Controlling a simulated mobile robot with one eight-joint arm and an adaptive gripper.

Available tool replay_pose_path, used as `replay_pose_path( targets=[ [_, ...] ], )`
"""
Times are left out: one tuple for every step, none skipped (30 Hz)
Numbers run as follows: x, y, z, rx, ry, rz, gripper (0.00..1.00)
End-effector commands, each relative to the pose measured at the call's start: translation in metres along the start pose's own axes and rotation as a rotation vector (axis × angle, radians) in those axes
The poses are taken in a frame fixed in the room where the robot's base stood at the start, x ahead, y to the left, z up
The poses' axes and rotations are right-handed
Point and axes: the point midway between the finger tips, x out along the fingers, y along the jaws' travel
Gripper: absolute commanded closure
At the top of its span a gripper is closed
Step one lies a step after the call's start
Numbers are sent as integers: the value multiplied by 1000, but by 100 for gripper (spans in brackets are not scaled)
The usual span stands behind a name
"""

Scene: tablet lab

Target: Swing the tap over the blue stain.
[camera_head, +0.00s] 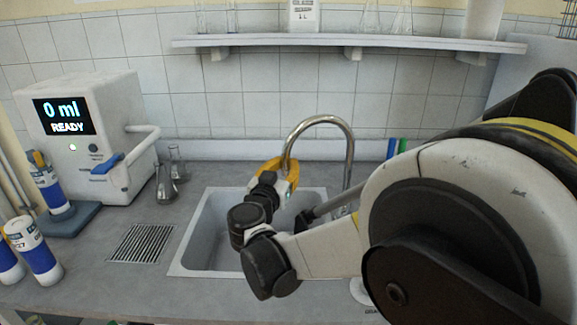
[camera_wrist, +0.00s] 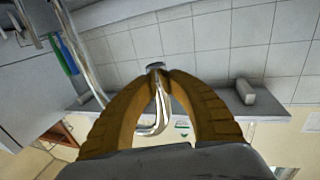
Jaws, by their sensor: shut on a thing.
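The chrome gooseneck tap (camera_head: 349,150) rises at the right back of the sink (camera_head: 183,262), its arch reaching left so that the spout end is over the basin. My gripper (camera_head: 282,166), with yellow-brown fingers, is shut around the spout's lower end. In the wrist view my gripper (camera_wrist: 160,76) has its two curved fingers meeting on the tap (camera_wrist: 162,105), which runs between them. My arm and gripper cover much of the basin. I see no blue stain in either view; it may be hidden behind my arm.
A white dispenser (camera_head: 108,125) reading "0 ml READY" stands left of the sink, with glass flasks (camera_head: 167,188) beside it. A drain grille (camera_head: 142,243) lies in the counter. Blue-and-white bottles (camera_head: 34,248) stand far left. A shelf (camera_head: 300,41) with glassware hangs above.

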Motion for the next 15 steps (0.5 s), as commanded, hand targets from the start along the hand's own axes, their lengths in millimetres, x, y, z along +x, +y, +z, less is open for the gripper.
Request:
replay_pose_path(
  targets=[
    [6,-7,0,0,0,29,100],
    [10,-10,0,0,0,52,100],
    [15,-13,0,0,0,85,100],
    [20,-15,0,0,0,111,100],
    [24,-17,0,0,0,138,100],
    [31,-20,-1,0,0,174,100],
    [36,-22,-1,0,0,203,100],
    [41,-24,-1,0,0,231,100],
    [48,-27,-1,0,0,269,100],
    [53,-28,-1,0,0,298,100],
    [58,-30,-1,0,0,327,100],
    [65,-31,-1,0,0,365,100],
    [70,-32,-1,0,0,393,100],
    [76,-32,-1,0,0,421,100],
    [82,-33,-2,0,0,457,100]
  ],
)
